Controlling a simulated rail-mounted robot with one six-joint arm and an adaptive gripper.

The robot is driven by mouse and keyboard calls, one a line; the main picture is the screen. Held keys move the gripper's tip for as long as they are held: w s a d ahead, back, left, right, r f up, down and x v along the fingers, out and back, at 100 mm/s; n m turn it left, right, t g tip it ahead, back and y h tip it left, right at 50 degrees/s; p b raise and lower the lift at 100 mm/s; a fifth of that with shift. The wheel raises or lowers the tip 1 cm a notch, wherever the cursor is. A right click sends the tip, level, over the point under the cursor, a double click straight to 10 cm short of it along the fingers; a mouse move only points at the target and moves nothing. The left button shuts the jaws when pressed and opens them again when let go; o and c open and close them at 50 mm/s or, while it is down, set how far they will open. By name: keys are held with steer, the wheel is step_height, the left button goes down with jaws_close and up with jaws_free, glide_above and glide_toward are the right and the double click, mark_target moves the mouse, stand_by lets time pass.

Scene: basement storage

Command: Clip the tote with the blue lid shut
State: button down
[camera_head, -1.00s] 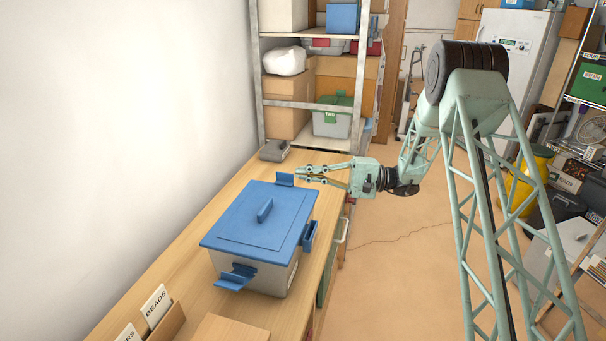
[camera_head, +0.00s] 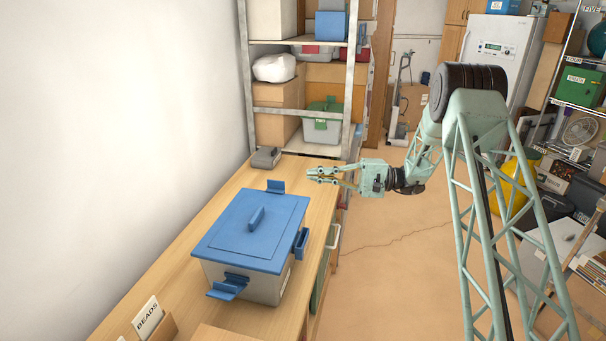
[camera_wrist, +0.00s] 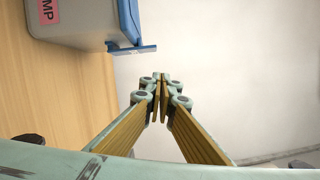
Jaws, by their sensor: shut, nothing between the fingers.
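The grey tote with the blue lid (camera_head: 235,238) stands on the wooden bench, with the lid on top. A blue clip at its far end (camera_head: 276,187) sticks up at the lid's edge. A second clip on the right side (camera_head: 302,242) stands out from the wall. A third clip at the near end (camera_head: 229,287) juts outward. My gripper (camera_head: 312,174) is shut and empty, to the right of the far clip and apart from it. In the wrist view my gripper (camera_wrist: 161,78) has its tips together, and a blue clip (camera_wrist: 132,48) juts from the tote (camera_wrist: 85,18).
A small grey object (camera_head: 266,158) lies on the bench beyond the tote. A box with a BEADS card (camera_head: 150,318) is at the near end. A shelf rack (camera_head: 300,113) with bins and boxes stands behind. Open floor lies right of the bench.

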steer(key=shift+s+d+p, duration=0.1)
steer(key=shift+d+p, duration=0.2)
steer(key=shift+d, duration=1.85)
steer(key=s+a+r+n+g+h, duration=0.1)
steer(key=s+a+r+h, duration=0.15)
steer(key=s+r, duration=0.55)
steer(key=s+a+r+g+h, duration=0.1)
steer(key=s+r+h, duration=0.25)
steer(key=s, duration=0.75)
steer(key=s+a+r+n+g+h, duration=0.1)
steer(key=s+a+r+h, duration=0.15)
steer(key=s+r, duration=0.6)
steer(key=s+d+t+h, duration=0.3)
steer(key=s+d+h, duration=0.2)
steer(key=s, duration=1.2)
steer(key=s+d+n+t+h, duration=0.1)
steer(key=s+d+t+h, duration=0.2)
steer(key=s+d, duration=0.7)
steer(key=shift+s+d+r+h, duration=0.15)
steer(key=shift+s+h, duration=0.9)
steer(key=shift+s, duration=3.1)
